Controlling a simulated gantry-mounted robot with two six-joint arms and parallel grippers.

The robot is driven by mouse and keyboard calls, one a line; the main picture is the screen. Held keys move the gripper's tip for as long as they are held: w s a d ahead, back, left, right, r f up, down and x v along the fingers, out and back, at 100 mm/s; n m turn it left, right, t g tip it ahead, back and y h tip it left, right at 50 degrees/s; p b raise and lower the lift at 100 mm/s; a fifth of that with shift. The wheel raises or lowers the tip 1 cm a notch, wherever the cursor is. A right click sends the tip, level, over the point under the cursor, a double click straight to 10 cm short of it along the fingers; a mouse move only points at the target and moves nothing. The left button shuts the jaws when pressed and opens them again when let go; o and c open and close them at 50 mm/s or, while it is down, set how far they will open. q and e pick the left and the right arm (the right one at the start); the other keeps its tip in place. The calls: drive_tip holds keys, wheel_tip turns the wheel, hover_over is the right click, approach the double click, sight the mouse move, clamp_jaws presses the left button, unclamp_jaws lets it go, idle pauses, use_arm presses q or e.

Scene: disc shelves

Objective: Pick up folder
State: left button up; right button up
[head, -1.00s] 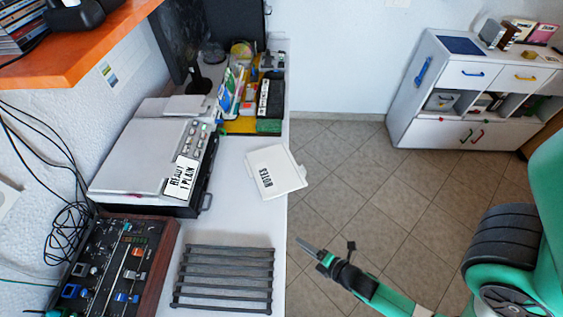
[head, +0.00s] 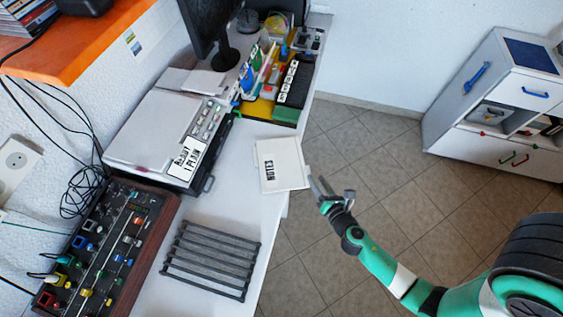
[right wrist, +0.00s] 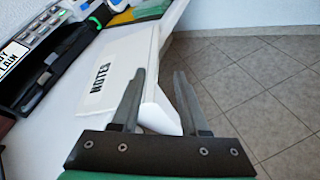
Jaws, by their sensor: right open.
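The white folder (head: 278,165), labelled NOTES, lies flat on the white desk, with its right side sticking out past the desk's edge. My right gripper (head: 318,187) is open just right of the folder's overhanging edge. In the right wrist view the folder (right wrist: 112,72) reaches toward the open fingers of my right gripper (right wrist: 160,88). Its overhanging edge and corner show between the fingers. I cannot tell whether they touch it. My left gripper is not in view.
A grey rack (head: 212,258) lies on the desk in front of the folder. A silver device (head: 160,138) stands left of it, and a mixer (head: 108,245) is at the lower left. A desk organizer (head: 285,85) is behind.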

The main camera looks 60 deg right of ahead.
sight(309, 168)
drive_tip(key=shift+b+x, duration=0.4)
drive_tip(key=shift+x, duration=2.75)
drive_tip(key=shift+w+a+r, duration=0.1)
drive_tip(key=shift+a+r, duration=0.05)
drive_tip(key=shift+r, duration=0.05)
clamp_jaws()
